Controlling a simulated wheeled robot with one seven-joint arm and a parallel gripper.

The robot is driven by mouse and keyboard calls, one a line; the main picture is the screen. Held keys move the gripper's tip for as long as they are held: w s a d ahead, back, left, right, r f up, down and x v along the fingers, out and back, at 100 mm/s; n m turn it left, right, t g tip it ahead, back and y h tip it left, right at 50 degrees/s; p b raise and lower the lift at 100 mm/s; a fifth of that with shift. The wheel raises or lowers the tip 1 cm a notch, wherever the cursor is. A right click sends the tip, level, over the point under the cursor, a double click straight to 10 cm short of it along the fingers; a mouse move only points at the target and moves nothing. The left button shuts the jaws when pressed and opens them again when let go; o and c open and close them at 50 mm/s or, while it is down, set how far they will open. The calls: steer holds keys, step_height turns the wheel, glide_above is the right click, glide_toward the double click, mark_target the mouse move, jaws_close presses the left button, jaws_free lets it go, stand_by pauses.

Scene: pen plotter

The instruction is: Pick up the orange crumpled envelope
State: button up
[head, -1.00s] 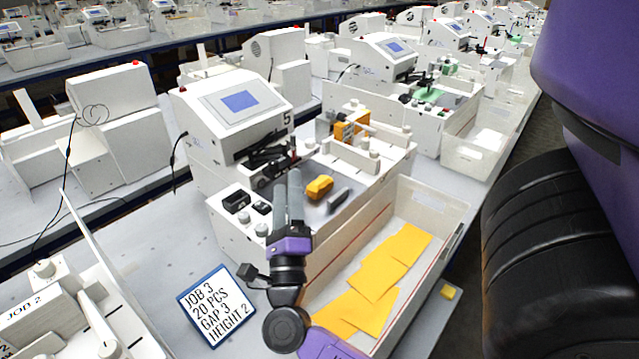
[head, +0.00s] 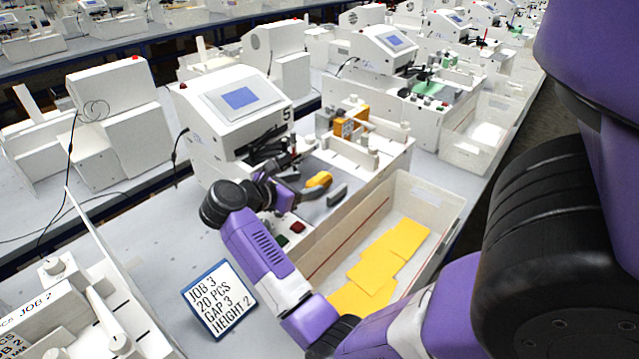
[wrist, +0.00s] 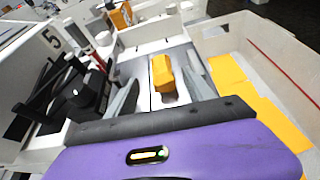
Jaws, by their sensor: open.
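The orange crumpled envelope (head: 318,180) lies on the grey bed of the plotter marked 5. It also shows in the wrist view (wrist: 161,73), a thick folded lump at the upper middle. My gripper (wrist: 162,80) is open, with one grey finger to the left of the envelope and one to the right. The envelope appears between and slightly beyond the fingertips; I cannot tell whether either finger touches it.
The white plotter body with a blue screen (head: 239,98) stands behind. A white bin (head: 447,192) with several flat yellow-orange envelopes (head: 385,258) is at right. A job sign (head: 219,299) lies in front. Dark pen carriage parts (wrist: 85,95) are close left of my gripper.

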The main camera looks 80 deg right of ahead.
mark_target(312, 184)
steer(key=x, duration=0.4)
steer(key=shift+s+f, duration=0.25)
steer(key=shift+f, duration=0.05)
steer(key=shift+s+d+f+b, duration=0.2)
steer(key=shift+s+d+b, duration=0.1)
steer(key=shift+d, duration=0.2)
jaws_close()
